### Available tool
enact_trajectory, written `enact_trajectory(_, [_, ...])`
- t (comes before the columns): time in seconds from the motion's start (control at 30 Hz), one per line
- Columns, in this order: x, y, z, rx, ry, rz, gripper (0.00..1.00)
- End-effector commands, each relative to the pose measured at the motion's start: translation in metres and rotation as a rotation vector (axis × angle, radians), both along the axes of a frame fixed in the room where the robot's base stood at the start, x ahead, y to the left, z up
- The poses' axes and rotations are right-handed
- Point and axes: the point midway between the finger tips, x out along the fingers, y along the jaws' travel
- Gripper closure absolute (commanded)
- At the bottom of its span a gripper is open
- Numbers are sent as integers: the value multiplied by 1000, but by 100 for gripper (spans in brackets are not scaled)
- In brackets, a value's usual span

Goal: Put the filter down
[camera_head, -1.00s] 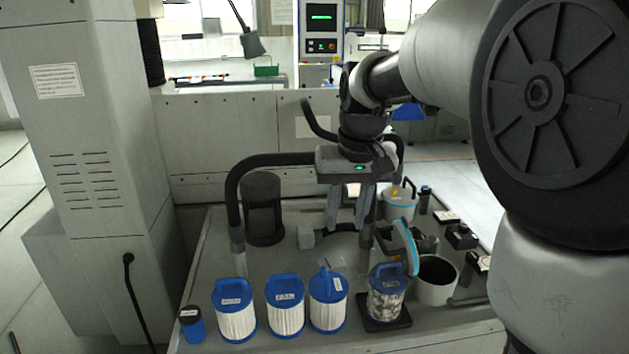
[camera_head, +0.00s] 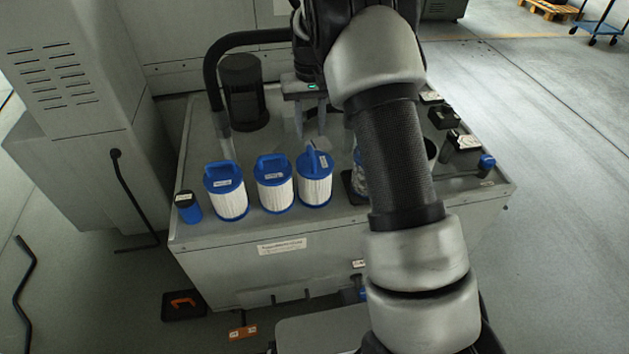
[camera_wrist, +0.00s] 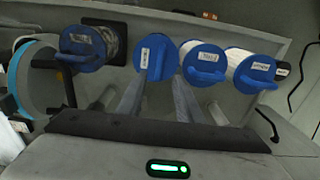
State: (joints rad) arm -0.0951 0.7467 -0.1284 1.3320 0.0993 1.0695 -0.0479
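Three white pleated filters with blue caps and handles stand upright in a row along the table's front: left (camera_head: 229,201), middle (camera_head: 276,194) and right (camera_head: 316,189). A darker, dirty-looking filter with a blue cap (camera_wrist: 84,46) stands on a black pad (camera_head: 347,184). In the head view my arm hides most of it. My gripper (camera_head: 311,132) is open and empty, behind the right white filter. In the wrist view its fingers (camera_wrist: 157,98) are apart, pointing toward that filter's blue cap (camera_wrist: 156,56). I cannot tell the exact gap; no filter is held.
The grey table (camera_head: 225,262) also bears a dark mesh cylinder (camera_head: 243,92) behind and a small blue bottle with a black top (camera_head: 188,207) at front left. Small black blocks (camera_head: 443,117) stand at right. A bent black pipe (camera_head: 222,60) rises behind the filters.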

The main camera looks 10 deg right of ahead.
Motion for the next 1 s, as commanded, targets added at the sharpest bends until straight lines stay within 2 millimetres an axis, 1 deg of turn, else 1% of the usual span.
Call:
enact_trajectory(0.03, [-1, 0, -14, 0, 4, 0, 67])
enact_trajectory(0.1, [-1, 0, -25, 0, 2, -1, 67])
enact_trajectory(0.2, [-1, 0, -37, 0, 2, -1, 67])
enact_trajectory(0.47, [-2, 0, -51, 0, 2, 0, 67])
enact_trajectory(0.73, [-6, -1, -90, 0, 2, 0, 67])
enact_trajectory(0.83, [-5, -1, -95, 0, 0, 0, 67])
enact_trajectory(1.0, [-5, -1, -94, 0, -1, 0, 67])
